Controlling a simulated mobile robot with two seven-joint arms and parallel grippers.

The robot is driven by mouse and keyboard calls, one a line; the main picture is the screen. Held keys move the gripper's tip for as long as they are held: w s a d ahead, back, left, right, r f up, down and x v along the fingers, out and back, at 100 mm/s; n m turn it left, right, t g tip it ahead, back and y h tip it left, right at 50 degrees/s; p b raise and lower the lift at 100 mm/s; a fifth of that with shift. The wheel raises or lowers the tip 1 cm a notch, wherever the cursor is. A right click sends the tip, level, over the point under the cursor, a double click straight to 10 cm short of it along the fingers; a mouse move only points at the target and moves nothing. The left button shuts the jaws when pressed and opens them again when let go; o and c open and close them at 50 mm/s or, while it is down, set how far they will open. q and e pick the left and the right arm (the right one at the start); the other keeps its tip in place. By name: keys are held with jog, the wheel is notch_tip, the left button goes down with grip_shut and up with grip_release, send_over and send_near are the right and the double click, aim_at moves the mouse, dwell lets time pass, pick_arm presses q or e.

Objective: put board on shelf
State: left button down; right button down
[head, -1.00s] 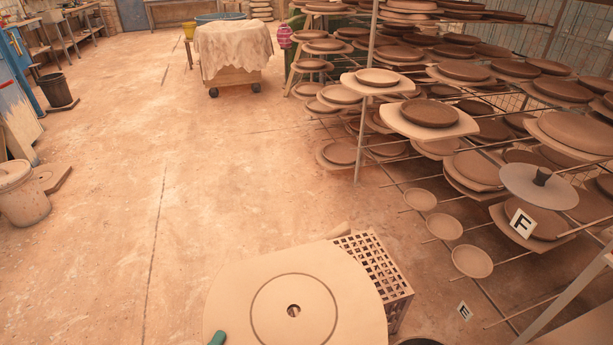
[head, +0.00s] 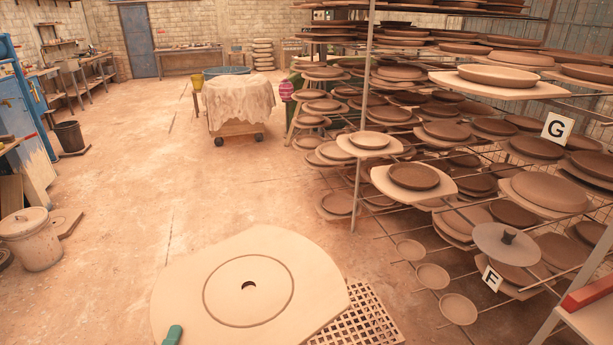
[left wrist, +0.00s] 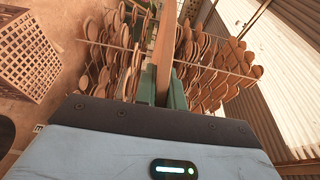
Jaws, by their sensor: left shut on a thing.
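The board (head: 215,285) is a large pale beige slab with a round groove and a small centre hole. It is at the bottom middle of the head view, and it shows edge-on in the left wrist view (left wrist: 164,45). My left gripper (head: 173,335) is shut on the board's near edge; one green finger shows on top. In the left wrist view its green fingers (left wrist: 163,85) lie on both sides of the board. The shelf (head: 358,190) is a metal rack at the right, crowded with brown plates on boards. My right gripper is out of view.
A lattice crate (head: 362,318) is partly hidden behind the board. Signs G (head: 557,128) and F (head: 492,278) hang on the rack. Small dishes (head: 432,277) sit on low rods. A cloth-covered cart (head: 238,105) stands farther back. The floor at left centre is clear.

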aim_at(224, 328)
pick_arm(q)
jog(key=shift+w+d+r, duration=0.1)
jog(key=shift+d, duration=0.05)
jog(key=shift+m+h, duration=0.4)
jog(key=shift+h, duration=0.2)
jog(key=w+d, duration=0.1)
jog(key=d, duration=0.1)
jog(key=w+d+r, duration=0.1)
jog(key=d, duration=0.2)
jog(key=w+d, duration=0.1)
jog(key=d, duration=0.1)
jog(key=shift+w+d+r, duration=0.1)
jog(key=shift+d+r, duration=0.1)
jog(key=shift+r, duration=0.1)
jog(key=shift+y, duration=0.3)
jog(key=d+r, duration=0.1)
jog(key=d, duration=0.3)
jog(key=w+d+r, duration=0.1)
jog(key=d, duration=0.1)
jog(key=shift+r, duration=0.35)
jog(key=shift+s+d+r+n+y, duration=0.15)
jog(key=shift+d+r+n+y, duration=0.15)
jog(key=shift+d+n, duration=0.1)
jog(key=shift+a, duration=0.1)
